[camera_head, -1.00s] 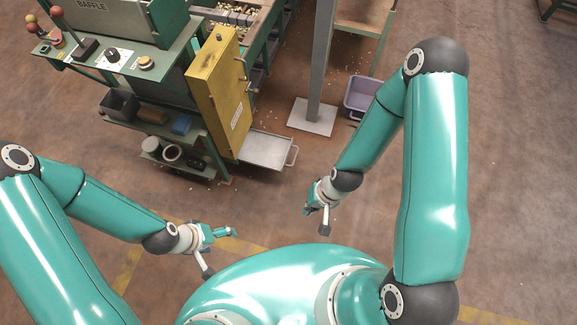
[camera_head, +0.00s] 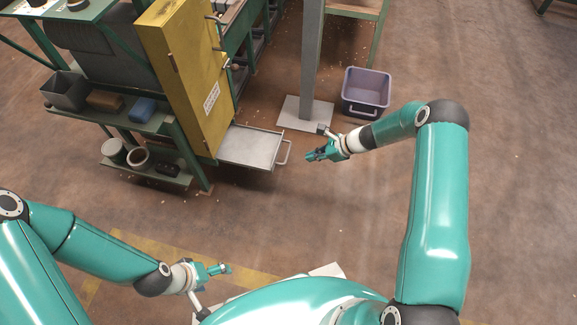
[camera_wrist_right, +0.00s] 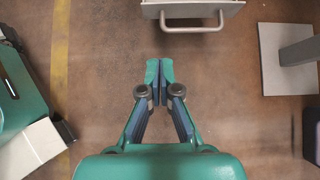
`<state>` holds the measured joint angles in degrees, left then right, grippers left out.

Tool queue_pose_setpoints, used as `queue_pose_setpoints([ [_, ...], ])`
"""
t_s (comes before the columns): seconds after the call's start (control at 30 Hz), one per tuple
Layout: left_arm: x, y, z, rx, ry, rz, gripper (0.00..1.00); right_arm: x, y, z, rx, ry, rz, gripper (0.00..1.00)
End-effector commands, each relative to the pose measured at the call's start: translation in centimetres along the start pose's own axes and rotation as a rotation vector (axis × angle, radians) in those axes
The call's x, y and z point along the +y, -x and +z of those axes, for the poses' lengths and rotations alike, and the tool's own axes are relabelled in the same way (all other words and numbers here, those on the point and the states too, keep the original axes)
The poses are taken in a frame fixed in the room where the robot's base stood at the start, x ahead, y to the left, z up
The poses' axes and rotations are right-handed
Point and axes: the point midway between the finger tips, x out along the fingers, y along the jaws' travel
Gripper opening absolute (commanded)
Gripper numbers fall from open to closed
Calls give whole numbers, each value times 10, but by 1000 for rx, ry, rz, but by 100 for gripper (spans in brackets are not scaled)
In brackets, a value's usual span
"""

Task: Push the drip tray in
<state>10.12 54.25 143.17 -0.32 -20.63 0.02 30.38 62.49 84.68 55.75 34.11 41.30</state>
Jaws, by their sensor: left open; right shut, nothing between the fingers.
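The drip tray (camera_head: 250,147) is a flat grey metal tray with a loop handle (camera_head: 284,153) on its outer end. It sticks out from under the yellow panel (camera_head: 190,75) of the green machine. In the right wrist view the tray (camera_wrist_right: 178,9) shows at the top edge, its handle (camera_wrist_right: 193,25) facing my gripper. My right gripper (camera_head: 312,156) is shut and empty, just right of the handle and apart from it. Its closed fingertips (camera_wrist_right: 159,62) point toward the handle in the wrist view. My left gripper (camera_head: 218,285) is open and empty, low at the left.
A grey post on a square base plate (camera_head: 304,113) stands behind the tray, right of the machine. A purple bin (camera_head: 366,92) stands beyond my right forearm. A shelf (camera_head: 150,171) with cups is left of the tray. The floor in front is clear.

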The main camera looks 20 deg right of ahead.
Motion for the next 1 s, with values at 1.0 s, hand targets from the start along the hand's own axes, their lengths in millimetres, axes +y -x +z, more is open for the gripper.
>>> queue_pose_setpoints([
  [1.0, -16, -44, 0, 0, 0, 0, 83, -1, -125, 28, -3, -4, -3, 0],
])
